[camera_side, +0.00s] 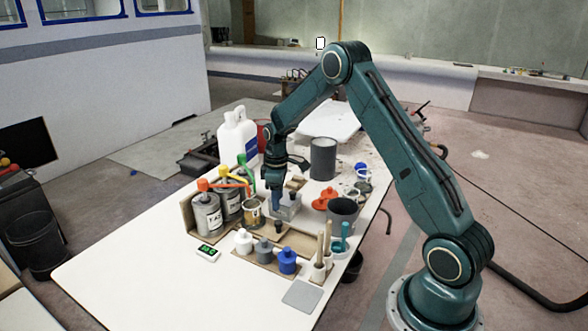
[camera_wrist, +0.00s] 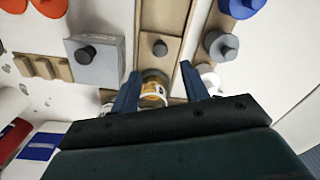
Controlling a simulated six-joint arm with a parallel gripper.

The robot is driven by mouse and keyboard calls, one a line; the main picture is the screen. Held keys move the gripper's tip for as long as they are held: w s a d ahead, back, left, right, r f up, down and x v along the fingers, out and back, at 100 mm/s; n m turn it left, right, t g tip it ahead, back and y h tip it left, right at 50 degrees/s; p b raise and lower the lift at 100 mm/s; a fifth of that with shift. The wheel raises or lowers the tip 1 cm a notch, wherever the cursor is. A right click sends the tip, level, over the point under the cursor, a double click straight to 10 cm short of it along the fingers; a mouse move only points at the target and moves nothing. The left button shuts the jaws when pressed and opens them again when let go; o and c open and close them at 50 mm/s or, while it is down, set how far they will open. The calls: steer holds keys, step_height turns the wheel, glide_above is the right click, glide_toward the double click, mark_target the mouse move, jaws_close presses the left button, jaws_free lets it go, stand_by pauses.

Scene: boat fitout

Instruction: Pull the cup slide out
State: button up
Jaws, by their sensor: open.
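What looks like the cup slide is a narrow wooden strip with a dark round knob (camera_wrist: 160,48), in the upper middle of the wrist view. In the side view a small dark knob (camera_side: 278,226) stands in front of my gripper. A metal cup or tin with a yellow-orange band (camera_wrist: 153,90) shows at the strip's lower end; it also shows in the side view (camera_side: 252,213). My gripper (camera_wrist: 160,82) is open and points down, its blue fingers on either side of the strip's line. In the side view my gripper (camera_side: 276,201) hides part of the slide. I see no clear contact.
A grey box with a black knob (camera_wrist: 95,57) sits left of the strip in the wrist view. White, grey and blue (camera_side: 287,260) bottles stand along the front. Tins with coloured handles (camera_side: 207,214) stand left, a dark grey cylinder (camera_side: 322,158) behind.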

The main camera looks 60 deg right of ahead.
mark_target(279, 221)
step_height(279, 221, down, 11)
steer(key=shift+r, duration=0.2)
stand_by(0.3)
steer(key=shift+c, duration=0.3)
jaws_close()
